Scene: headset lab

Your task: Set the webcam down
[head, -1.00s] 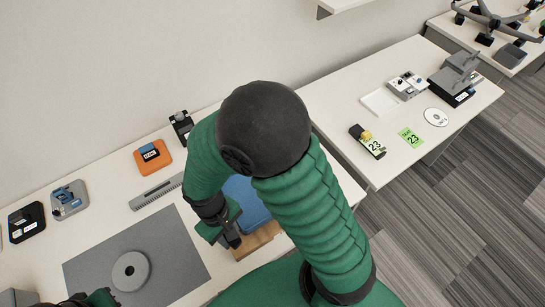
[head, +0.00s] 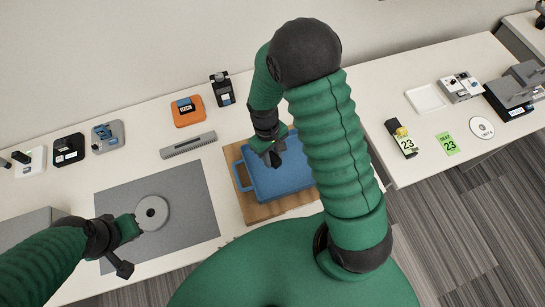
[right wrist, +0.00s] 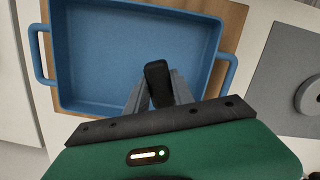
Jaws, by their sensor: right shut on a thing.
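My right gripper (head: 274,160) is over the left part of a blue tray (head: 292,182) with side handles. In the right wrist view its two grey fingers (right wrist: 157,95) are shut on a small black rounded thing, the webcam (right wrist: 157,80), held over the tray. How far above the tray floor it hangs I cannot tell. The tray (right wrist: 75,99) looks empty in the part that shows. My left gripper (head: 132,226) is beside a grey ring-shaped disc (head: 152,213) on a grey mat (head: 195,223); its fingers are not clear.
The tray stands on a wooden board (head: 262,212). Behind are a grey slotted bar (head: 188,146), an orange block (head: 187,111) and a black device (head: 222,90). On the right table are a white tray (head: 425,99), a tagged device (head: 402,139) and a green card (head: 448,145).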

